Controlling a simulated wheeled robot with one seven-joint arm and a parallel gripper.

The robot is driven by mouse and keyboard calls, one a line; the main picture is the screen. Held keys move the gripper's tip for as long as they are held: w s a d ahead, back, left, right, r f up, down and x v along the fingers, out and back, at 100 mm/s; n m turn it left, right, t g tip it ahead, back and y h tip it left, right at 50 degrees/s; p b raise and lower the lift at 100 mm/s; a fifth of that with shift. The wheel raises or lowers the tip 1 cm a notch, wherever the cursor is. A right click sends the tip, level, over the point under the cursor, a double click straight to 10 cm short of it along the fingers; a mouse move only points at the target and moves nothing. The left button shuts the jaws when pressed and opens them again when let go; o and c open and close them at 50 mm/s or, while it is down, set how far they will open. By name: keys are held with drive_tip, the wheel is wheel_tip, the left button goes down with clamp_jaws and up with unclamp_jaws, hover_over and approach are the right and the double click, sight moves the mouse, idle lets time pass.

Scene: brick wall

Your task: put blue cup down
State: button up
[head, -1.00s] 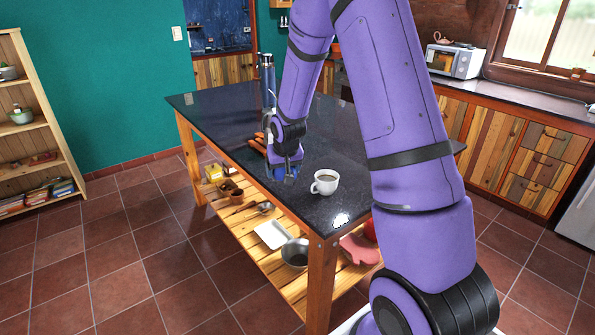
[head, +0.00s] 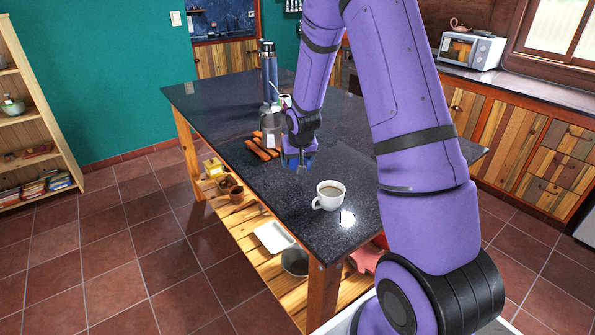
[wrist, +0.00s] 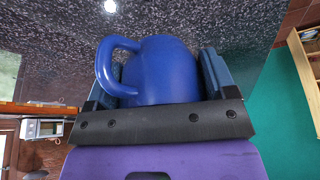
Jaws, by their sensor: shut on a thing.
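The blue cup (wrist: 162,72) sits between the two fingers of my gripper (wrist: 160,92) in the wrist view, its handle to the left. My gripper is shut on it. Only a little blue shows there, around the fingers, and I cannot tell whether the cup touches the top.
Bare tabletop lies left of the white cup.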

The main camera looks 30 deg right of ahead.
sight(297, 180)
drive_tip(key=shift+f, duration=2.25)
drive_tip(key=shift+f, duration=0.15)
drive_tip(key=o, duration=0.9)
drive_tip(key=s+a+r+n, duration=0.1)
drive_tip(key=s+a+r, duration=0.3)
drive_tip(key=r, duration=0.5)
drive_tip(key=s+a+r, duration=0.2)
drive_tip(key=s+r, duration=0.4)
drive_tip(key=r, duration=0.4)
drive_tip(key=s+a+r+n, duration=0.1)
drive_tip(key=s+a+r, duration=0.2)
drive_tip(key=s+r, duration=0.45)
drive_tip(key=s+a+r, duration=0.2)
drive_tip(key=s, duration=0.3)
drive_tip(key=s+a+r+n+y, duration=0.1)
drive_tip(key=s+a+r, duration=0.1)
drive_tip(key=s, duration=0.4)
drive_tip(key=s+a+r+n+t, duration=0.1)
drive_tip(key=s+a+r, duration=0.1)
drive_tip(key=s+r, duration=0.2)
drive_tip(key=shift+s+a+r+y, duration=0.1)
drive_tip(key=shift+s+y, duration=0.05)
drive_tip(key=shift+s, duration=0.2)
drive_tip(key=shift+s+a+r+y, duration=0.1)
drive_tip(key=shift+s+y, duration=0.05)
drive_tip(key=shift+s, duration=0.2)
